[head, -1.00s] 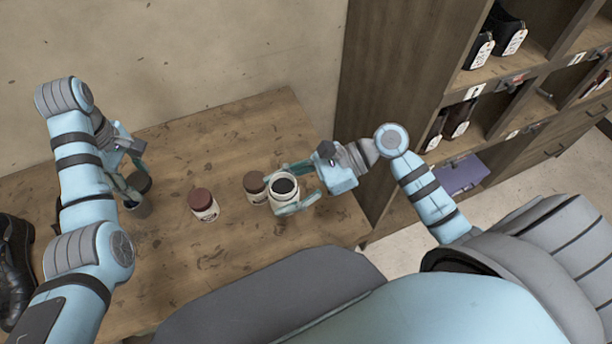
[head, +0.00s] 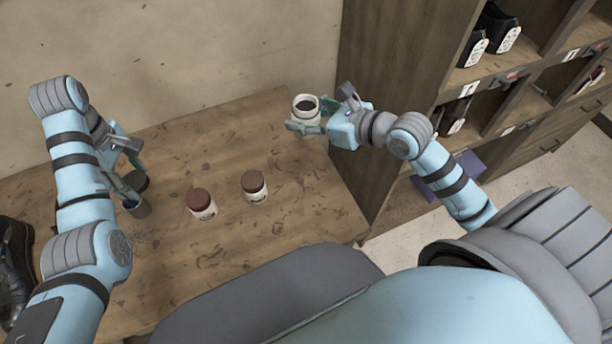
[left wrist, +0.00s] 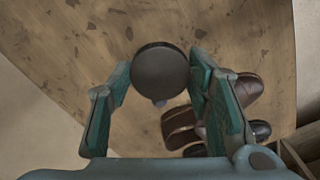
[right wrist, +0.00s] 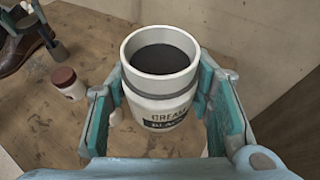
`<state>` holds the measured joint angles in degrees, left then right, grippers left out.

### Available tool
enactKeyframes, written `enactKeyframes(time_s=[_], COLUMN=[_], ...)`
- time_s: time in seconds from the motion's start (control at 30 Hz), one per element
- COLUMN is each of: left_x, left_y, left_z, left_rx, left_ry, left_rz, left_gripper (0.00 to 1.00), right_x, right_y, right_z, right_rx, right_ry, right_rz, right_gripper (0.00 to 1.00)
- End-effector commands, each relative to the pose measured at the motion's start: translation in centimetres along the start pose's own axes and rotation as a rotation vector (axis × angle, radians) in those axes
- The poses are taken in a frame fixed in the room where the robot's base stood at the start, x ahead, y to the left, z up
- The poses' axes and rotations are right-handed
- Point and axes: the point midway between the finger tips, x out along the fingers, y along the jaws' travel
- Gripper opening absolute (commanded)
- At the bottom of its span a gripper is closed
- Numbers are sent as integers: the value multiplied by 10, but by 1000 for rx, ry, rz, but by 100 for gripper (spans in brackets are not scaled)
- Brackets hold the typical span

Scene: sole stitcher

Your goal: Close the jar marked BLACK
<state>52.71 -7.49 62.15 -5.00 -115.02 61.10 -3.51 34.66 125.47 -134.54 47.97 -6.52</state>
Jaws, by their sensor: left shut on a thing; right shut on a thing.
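The open white jar (head: 306,110) is in my right gripper (head: 308,126), upright and lifted off the table. In the right wrist view the jar (right wrist: 160,85) reads CREAM and BLACK, the lower word partly cut off, with dark cream inside and no lid on it. The right fingers (right wrist: 165,100) clasp its sides. My left gripper (head: 130,185) is shut on a dark round lid (head: 138,180), over the left part of the table. In the left wrist view this lid (left wrist: 160,72) lies between the left fingertips (left wrist: 160,78). The lid and jar are well apart.
Two closed jars with brown lids, one left (head: 202,204) and one right (head: 254,187), stand mid-table. A dark shoe (head: 14,270) is at the left edge. A wooden shelf unit (head: 395,60) with tagged shoes stands right of the table. The table's (head: 300,215) right part is clear.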

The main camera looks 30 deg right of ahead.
Motion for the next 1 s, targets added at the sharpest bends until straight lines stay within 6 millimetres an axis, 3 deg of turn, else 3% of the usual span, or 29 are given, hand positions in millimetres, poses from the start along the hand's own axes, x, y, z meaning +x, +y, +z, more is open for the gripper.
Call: enactKeyframes(time_s=[0.17,0.6,0.73,1.0], left_x=[7,48,54,52], left_y=[0,0,0,0], left_z=[0,0,0,0], left_rx=[0,0,0,0], left_ry=[0,0,0,0], left_rz=[0,0,0,0], left_gripper=[35,35,35,35], right_x=[10,55,60,60], right_y=[0,0,0,0], right_z=[-24,-133,-146,-145], right_rx=[6,4,2,0], right_ry=[2,2,0,0], right_rz=[1,1,1,1], right_gripper=[0,0,0,0])
